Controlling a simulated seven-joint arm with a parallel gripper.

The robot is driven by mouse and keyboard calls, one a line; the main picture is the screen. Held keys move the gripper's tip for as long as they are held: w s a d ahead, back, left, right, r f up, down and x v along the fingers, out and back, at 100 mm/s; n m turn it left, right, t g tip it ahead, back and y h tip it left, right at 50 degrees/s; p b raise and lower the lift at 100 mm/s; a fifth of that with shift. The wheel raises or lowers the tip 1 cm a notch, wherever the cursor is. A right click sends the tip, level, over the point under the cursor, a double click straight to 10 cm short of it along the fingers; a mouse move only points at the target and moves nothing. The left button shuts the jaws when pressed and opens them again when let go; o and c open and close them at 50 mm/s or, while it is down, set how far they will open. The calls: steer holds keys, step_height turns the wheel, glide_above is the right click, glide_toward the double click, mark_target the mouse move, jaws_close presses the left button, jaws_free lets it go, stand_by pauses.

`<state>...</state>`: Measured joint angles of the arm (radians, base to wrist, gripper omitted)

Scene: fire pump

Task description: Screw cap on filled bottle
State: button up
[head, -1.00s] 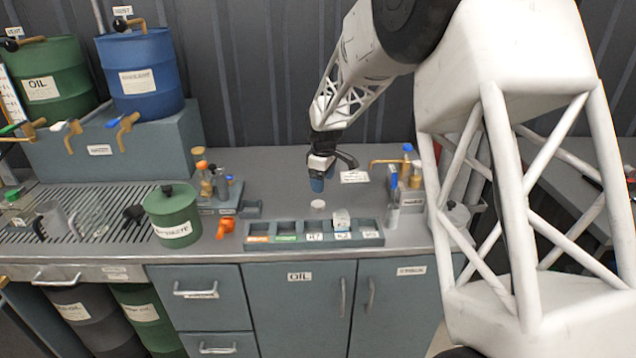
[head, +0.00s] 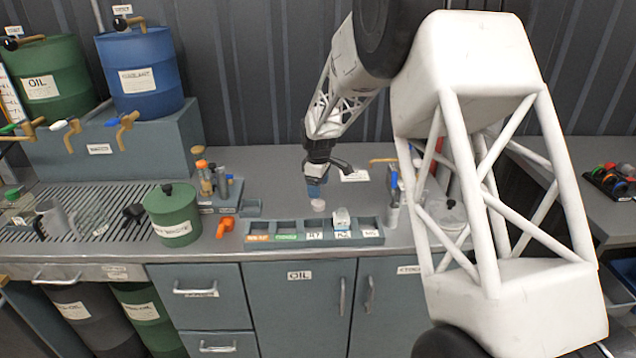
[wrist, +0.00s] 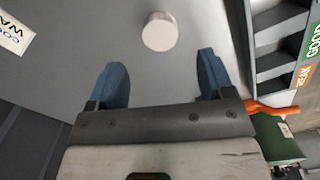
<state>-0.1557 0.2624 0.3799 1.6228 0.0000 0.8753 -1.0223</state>
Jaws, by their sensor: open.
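A small white round cap-like piece (head: 318,205) lies on the bare grey counter, just behind the labelled tray. It also shows in the wrist view (wrist: 160,31), beyond my fingertips and centred between them. My gripper (head: 314,188) is low over the counter, very close to the white piece. In the wrist view its two blue fingers (wrist: 162,64) are spread apart with nothing between them. A small pale bottle-like item (head: 341,217) stands in a slot of the tray; its contents and top are too small to tell.
The compartment tray (head: 313,242) runs along the counter's front edge. To the left are an orange object (head: 225,227), a green lidded pot (head: 173,215) and a rack of small bottles (head: 212,190). A rack with tools (head: 392,205) stands to the right.

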mark_target(318, 202)
steer(key=shift+f, duration=3.25)
steer(key=c, duration=0.9)
steer(key=shift+o, duration=0.6)
steer(key=shift+c, duration=0.7)
steer(key=shift+r, duration=2.5)
steer(key=s+d+r, duration=0.2)
steer(key=s, duration=0.2)
steer(key=s+d+r, duration=0.2)
steer(key=s+r, duration=0.1)
steer(key=s, duration=0.1)
steer(key=s+d+r, duration=0.2)
steer(key=s+r, duration=0.1)
steer(key=s, duration=0.1)
steer(key=shift+s+r, duration=0.2)
steer(key=shift+s, duration=0.1)
